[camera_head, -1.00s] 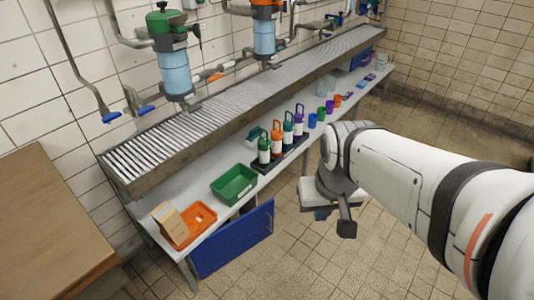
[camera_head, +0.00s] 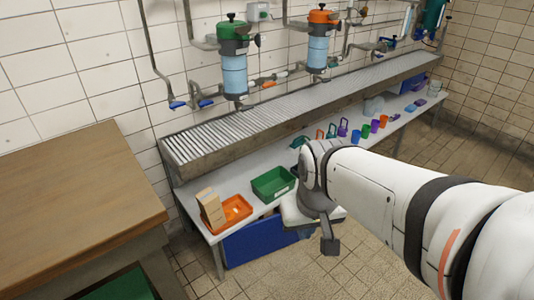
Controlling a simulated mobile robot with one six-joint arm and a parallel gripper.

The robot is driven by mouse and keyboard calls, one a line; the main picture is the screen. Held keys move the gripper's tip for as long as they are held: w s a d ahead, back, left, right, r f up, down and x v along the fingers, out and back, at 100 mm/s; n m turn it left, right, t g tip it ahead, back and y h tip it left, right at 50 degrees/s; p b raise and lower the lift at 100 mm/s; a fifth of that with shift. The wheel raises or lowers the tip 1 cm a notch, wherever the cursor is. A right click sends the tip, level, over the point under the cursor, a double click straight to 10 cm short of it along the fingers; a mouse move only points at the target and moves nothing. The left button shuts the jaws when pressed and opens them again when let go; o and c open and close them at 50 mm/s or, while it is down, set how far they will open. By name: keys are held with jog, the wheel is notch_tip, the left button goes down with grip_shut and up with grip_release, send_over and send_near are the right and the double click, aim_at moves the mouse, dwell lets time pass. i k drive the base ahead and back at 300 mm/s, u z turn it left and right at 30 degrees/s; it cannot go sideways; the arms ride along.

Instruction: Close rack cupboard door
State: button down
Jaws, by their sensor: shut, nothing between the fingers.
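The blue cupboard door (camera_head: 255,243) is under the front left end of the long rack's lower shelf. Its right end runs behind my wrist, so that edge is hidden. I cannot tell from this view how far it stands from the cupboard's frame. My gripper (camera_head: 330,246) points down just right of the door, below shelf height and over the floor. Its fingers are dark, small and shut, with nothing seen in them. I cannot tell whether my wrist touches the door.
The rack's lower shelf (camera_head: 204,228) carries an orange tray (camera_head: 238,207) with a wooden block (camera_head: 211,210), a green bin (camera_head: 273,183) and several bottles and cups. A wooden table (camera_head: 75,190) stands at left. The tiled floor (camera_head: 350,275) in front is clear.

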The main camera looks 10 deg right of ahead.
aim_at(255, 240)
jog(key=u, duration=0.1)
jog(key=i, duration=1)
jog(key=u, duration=0.05)
